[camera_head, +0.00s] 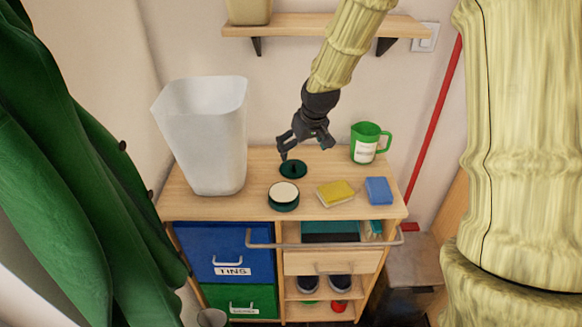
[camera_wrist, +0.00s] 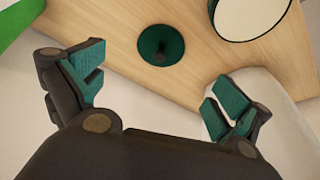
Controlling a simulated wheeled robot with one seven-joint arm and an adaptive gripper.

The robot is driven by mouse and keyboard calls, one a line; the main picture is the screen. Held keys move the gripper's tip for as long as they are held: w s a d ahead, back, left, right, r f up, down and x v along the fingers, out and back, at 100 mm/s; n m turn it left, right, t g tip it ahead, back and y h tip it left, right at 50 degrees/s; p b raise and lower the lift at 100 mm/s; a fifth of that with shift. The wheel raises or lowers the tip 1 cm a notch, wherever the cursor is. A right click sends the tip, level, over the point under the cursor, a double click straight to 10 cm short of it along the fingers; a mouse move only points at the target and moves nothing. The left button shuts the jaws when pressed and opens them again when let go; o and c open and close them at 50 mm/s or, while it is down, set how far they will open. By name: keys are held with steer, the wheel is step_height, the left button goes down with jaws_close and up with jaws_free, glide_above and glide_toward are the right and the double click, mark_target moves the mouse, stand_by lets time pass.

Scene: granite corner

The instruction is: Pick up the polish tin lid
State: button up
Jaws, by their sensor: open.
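The polish tin lid (camera_head: 293,169) is a dark green disc with a small dark knob at its centre. It lies on the wooden cabinet top, behind the open tin. In the wrist view the lid (camera_wrist: 161,45) shows between and beyond the fingers. The polish tin (camera_head: 284,196) is green with a pale round top, and part of it shows in the wrist view (camera_wrist: 252,14). My gripper (camera_head: 304,152) is open and empty, just above the lid. In the wrist view its teal-padded fingers (camera_wrist: 158,92) are spread wide and apart from the lid.
A tall white bin (camera_head: 206,140) stands left on the cabinet top (camera_head: 240,205). A yellow sponge (camera_head: 336,194), a blue block (camera_head: 379,190) and a green-and-white jug (camera_head: 368,143) stand right. A wall shelf (camera_head: 290,24) is above. A metal rail (camera_head: 325,243) crosses the front.

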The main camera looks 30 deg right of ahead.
mark_target(295, 169)
steer(key=x, duration=0.4)
steer(key=shift+d+p, duration=0.3)
steer(key=shift+p, duration=0.05)
steer(key=shift+s+a+p+x, duration=0.15)
steer(key=shift+p+x, duration=0.1)
steer(key=shift+x, duration=0.55)
steer(key=shift+a+p+x, duration=0.15)
steer(key=shift+p+x, duration=0.1)
steer(key=shift+x, duration=0.55)
steer(key=shift+s+a+p+x, duration=0.1)
steer(key=shift+a+p+x, duration=0.15)
steer(key=shift+x, duration=1.5)
steer(key=shift+d, duration=0.1)
steer(key=c, duration=1)
